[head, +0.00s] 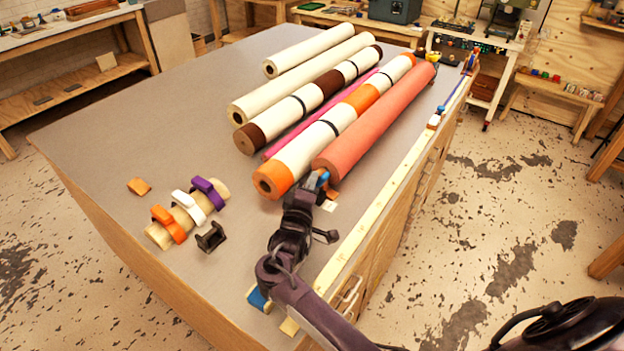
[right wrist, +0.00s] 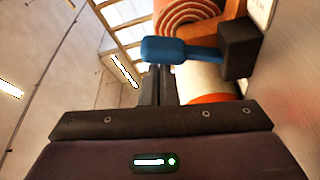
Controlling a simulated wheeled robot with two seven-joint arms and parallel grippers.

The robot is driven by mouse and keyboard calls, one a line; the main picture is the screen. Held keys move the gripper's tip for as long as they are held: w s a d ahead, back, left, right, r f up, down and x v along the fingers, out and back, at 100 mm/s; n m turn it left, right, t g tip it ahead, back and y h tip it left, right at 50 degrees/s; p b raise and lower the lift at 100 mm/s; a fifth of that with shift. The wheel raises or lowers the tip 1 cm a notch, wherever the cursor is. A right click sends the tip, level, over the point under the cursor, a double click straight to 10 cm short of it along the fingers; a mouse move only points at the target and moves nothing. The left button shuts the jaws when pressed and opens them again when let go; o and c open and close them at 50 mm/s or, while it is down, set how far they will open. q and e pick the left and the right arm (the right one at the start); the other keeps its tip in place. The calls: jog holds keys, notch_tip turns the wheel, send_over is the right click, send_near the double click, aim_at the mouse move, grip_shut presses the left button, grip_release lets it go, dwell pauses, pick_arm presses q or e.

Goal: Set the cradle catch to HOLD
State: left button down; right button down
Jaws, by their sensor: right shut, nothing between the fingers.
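The catch's blue lever (head: 323,179) sits at the near end of the coral roll (head: 375,123), by the table's right edge. In the right wrist view the blue lever (right wrist: 182,51) reaches left from a dark block (right wrist: 240,49), beside a wooden piece. My right gripper (head: 312,186) is shut and empty, close to the lever. In the right wrist view its dark fingers (right wrist: 157,86) are together just below the lever; I cannot tell whether they touch it. A small pale label (head: 329,206) lies beside the catch; its words are unreadable. My left gripper is out of view.
Several rolls lie side by side on the grey table (head: 110,150), including an orange-and-white roll (head: 300,165). A wooden bar (head: 158,235) with orange, white and purple clips and a black bracket (head: 211,237) lie to the left. A yellow ruler strip (head: 375,217) runs along the right edge.

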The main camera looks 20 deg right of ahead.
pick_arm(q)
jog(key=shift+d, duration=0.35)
pick_arm(e)
jog(key=shift+d+f, duration=0.1)
